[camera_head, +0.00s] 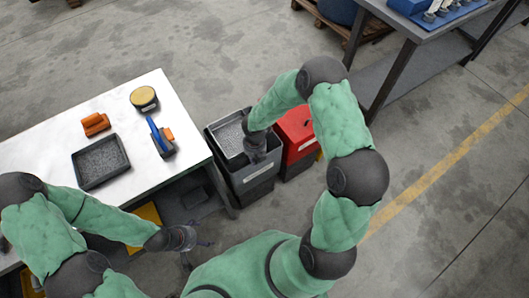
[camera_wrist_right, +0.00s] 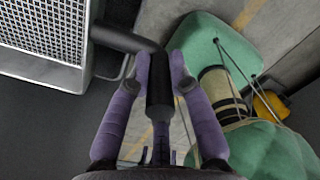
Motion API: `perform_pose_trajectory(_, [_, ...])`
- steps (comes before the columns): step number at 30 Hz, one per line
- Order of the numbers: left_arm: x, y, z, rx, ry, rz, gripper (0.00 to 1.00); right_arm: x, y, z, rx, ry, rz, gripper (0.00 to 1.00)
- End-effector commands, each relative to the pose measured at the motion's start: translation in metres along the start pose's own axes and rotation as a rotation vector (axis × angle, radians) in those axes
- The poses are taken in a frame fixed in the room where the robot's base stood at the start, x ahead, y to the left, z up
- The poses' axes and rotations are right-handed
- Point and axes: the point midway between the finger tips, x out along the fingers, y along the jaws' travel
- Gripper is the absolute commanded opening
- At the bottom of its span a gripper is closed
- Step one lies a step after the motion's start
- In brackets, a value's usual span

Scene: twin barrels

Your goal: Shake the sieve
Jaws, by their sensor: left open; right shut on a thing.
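The sieve (camera_head: 231,138) has a silver metal mesh and sits in the top of a grey bin (camera_head: 240,170). Its mesh and white rim also fill the upper left of the right wrist view (camera_wrist_right: 45,40). My right gripper (camera_head: 254,150) is shut on the sieve's dark handle, and in the right wrist view its purple fingers lie on both sides of the handle (camera_wrist_right: 159,90). My left gripper (camera_head: 192,240) is open and empty, low beside the table's front edge.
A red bin (camera_head: 297,135) stands just right of the grey one. The white table (camera_head: 50,135) on the left holds a dark tray (camera_head: 100,178), an orange object (camera_head: 95,124), a round yellow-topped item (camera_head: 144,98) and a blue-handled tool (camera_head: 158,132). A workbench (camera_head: 400,20) stands at the upper right.

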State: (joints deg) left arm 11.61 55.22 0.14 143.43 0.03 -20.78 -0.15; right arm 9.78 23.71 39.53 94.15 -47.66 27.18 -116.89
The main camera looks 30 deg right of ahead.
Motion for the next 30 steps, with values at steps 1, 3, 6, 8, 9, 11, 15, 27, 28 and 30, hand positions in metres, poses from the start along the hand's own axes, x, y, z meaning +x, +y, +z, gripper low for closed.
perform_pose_trajectory(1, [-0.001, 0.0, 0.0, 0.0, 0.0, 0.0, 0.86, 0.0, 0.004, -0.003, -0.001, 0.001, 0.0, 0.0])
perform_pose_trajectory(3, [-0.001, 0.0, 0.0, 0.0, 0.0, 0.0, 0.86, 0.0, 0.005, -0.004, 0.0, 0.0, 0.0, 0.0])
perform_pose_trajectory(6, [-0.001, 0.0, 0.0, 0.0, 0.0, 0.0, 0.86, 0.001, 0.006, -0.004, 0.001, 0.001, 0.001, 0.0])
perform_pose_trajectory(8, [-0.001, 0.0, 0.0, 0.0, 0.0, 0.0, 0.86, 0.001, 0.006, -0.005, 0.0, 0.001, 0.002, 0.0])
perform_pose_trajectory(9, [-0.001, 0.0, 0.0, 0.0, 0.0, 0.0, 0.86, 0.001, 0.006, -0.005, 0.0, 0.002, 0.002, 0.0])
perform_pose_trajectory(11, [-0.001, 0.0, 0.0, 0.0, 0.0, 0.0, 0.86, 0.001, 0.006, -0.005, 0.0, 0.002, 0.003, 0.27])
perform_pose_trajectory(15, [-0.001, 0.0, 0.0, 0.0, 0.0, 0.0, 0.86, 0.001, 0.006, -0.005, 0.0, 0.001, 0.002, 0.45])
perform_pose_trajectory(27, [0.0, 0.0, 0.0, 0.0, 0.0, 0.0, 0.86, -0.01, 0.005, -0.003, 0.001, -0.002, 0.0, 0.45])
perform_pose_trajectory(28, [0.0, 0.0, 0.0, 0.0, 0.0, 0.0, 0.86, -0.014, 0.005, -0.002, 0.001, -0.003, 0.001, 0.45])
perform_pose_trajectory(30, [-0.001, 0.0, 0.0, 0.0, 0.0, 0.0, 0.86, -0.025, 0.005, -0.002, 0.001, -0.004, 0.002, 0.45])
